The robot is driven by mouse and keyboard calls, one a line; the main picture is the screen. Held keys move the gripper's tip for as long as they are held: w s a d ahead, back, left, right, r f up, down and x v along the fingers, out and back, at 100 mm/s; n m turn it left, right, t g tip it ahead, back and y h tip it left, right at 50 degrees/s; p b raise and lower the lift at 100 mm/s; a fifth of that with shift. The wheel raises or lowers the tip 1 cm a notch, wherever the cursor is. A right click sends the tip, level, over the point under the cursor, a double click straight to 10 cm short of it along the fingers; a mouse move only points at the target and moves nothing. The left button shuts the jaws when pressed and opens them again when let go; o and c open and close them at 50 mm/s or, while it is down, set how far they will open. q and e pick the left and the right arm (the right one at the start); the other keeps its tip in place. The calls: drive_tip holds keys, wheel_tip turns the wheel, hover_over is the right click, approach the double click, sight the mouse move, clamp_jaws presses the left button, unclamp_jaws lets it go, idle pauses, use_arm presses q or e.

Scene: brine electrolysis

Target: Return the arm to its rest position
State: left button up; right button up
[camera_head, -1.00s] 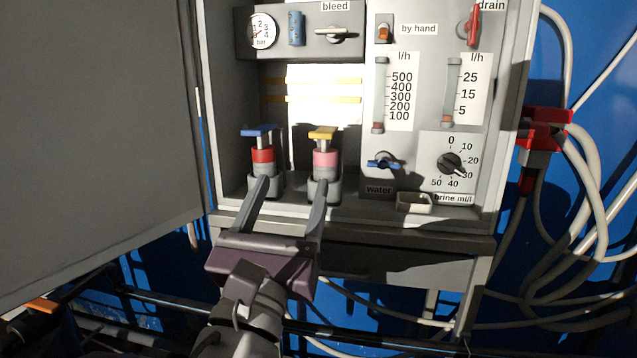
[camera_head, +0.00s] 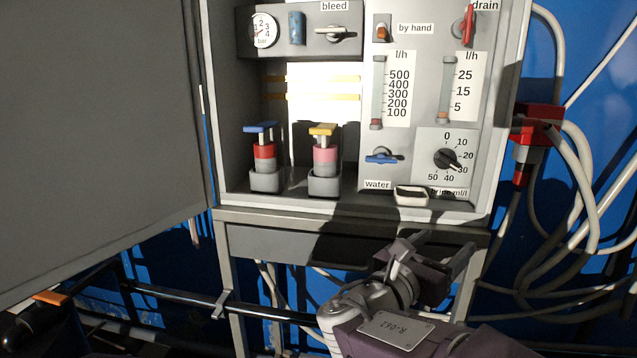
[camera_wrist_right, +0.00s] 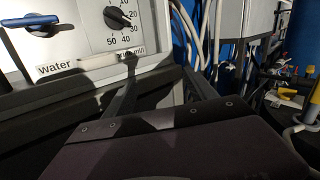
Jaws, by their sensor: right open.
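My right gripper (camera_head: 440,250) is in front of the lower right of the cabinet, below the brine dial, with its fingers apart and nothing between them. In the right wrist view its fingers (camera_wrist_right: 160,95) reach toward the cabinet's lower edge and are also empty. My left gripper is not in view.
The open grey cabinet door (camera_head: 95,130) fills the left. The cabinet panel carries a water knob (camera_head: 382,155), a brine dial (camera_head: 446,158) and a small white tray (camera_head: 411,196). A red fitting (camera_head: 537,125) with looping pale hoses hangs at the right.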

drive_tip(key=s+d+f+m+g+y, duration=0.1)
drive_tip(key=s+d+f+m+g, duration=0.3)
drive_tip(key=f, duration=0.5)
drive_tip(key=s+d+f+m+g+y, duration=0.25)
drive_tip(key=s+d+f+g, duration=0.25)
drive_tip(key=d+f, duration=0.3)
drive_tip(key=s+a+f+m+g+y, duration=0.35)
drive_tip(key=s+f+m, duration=0.4)
drive_tip(key=f, duration=0.45)
drive_tip(key=s+a+f+m+t+y, duration=0.1)
drive_tip(key=a+f+m+y, duration=0.6)
drive_tip(key=a+m, duration=0.55)
wheel_tip(320, 180, up, 17)
drive_tip(key=m+p, duration=0.1)
drive_tip(key=p, duration=1.5)
drive_tip(key=shift+w+f, duration=0.2)
drive_tip(key=shift+w, duration=0.2)
drive_tip(key=shift+t, duration=0.25)
